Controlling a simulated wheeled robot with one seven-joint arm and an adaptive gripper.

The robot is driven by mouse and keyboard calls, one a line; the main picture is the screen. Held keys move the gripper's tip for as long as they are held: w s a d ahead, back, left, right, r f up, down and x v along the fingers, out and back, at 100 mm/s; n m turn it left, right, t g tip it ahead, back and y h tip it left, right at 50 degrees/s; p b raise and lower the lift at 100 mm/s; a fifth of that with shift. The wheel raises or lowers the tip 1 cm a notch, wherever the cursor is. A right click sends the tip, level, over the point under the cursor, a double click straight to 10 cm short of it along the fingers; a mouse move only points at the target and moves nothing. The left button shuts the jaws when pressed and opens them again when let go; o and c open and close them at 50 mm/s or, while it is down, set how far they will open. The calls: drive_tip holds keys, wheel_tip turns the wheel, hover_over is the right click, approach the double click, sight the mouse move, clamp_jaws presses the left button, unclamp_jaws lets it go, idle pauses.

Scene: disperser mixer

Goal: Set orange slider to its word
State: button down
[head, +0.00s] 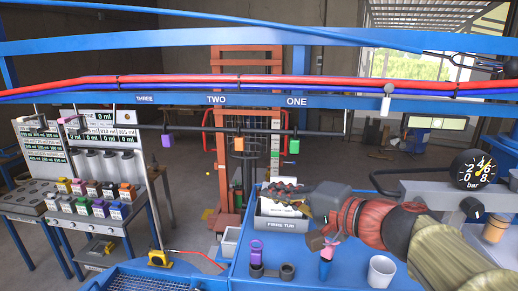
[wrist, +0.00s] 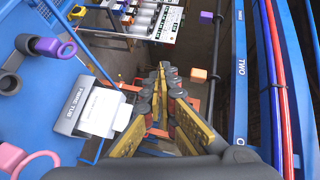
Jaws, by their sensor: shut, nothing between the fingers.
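The orange slider (head: 238,144) hangs on a dark horizontal rail (head: 265,131), between the purple slider (head: 168,140) on the left and the green slider (head: 294,146) on the right. The words THREE (head: 144,99), TWO (head: 217,99) and ONE (head: 296,101) are on the blue beam above. The orange slider appears just right of below TWO. My gripper (head: 268,189) is shut and empty, below and right of the orange slider and apart from it. In the wrist view the orange slider (wrist: 197,75) is just right of my fingertips (wrist: 164,66); the purple slider (wrist: 206,16) is farther up.
A pressure gauge (head: 475,170) is at right. A dispensing bench (head: 90,210) stands left. An orange lift (head: 229,90) is behind the rail.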

sight(237, 146)
drive_tip(key=w+d+r+m+t, duration=0.3)
drive_tip(key=w+r, duration=0.2)
drive_tip(key=p+x, duration=0.3)
drive_tip(key=x, duration=0.7)
drive_tip(key=shift+a+r, duration=0.25)
drive_tip(key=shift+r, duration=0.1)
drive_tip(key=a+b, duration=0.1)
drive_tip(key=b, duration=0.1)
drive_tip(key=a+b, duration=0.3)
drive_tip(key=b, duration=0.1)
drive_tip(key=shift+w+a+f, duration=0.25)
drive_tip(key=shift+w+f, duration=0.05)
drive_tip(key=shift+w+a+r+b, duration=0.15)
drive_tip(key=shift+a+r+b, duration=0.15)
drive_tip(key=shift+a+b, duration=0.35)
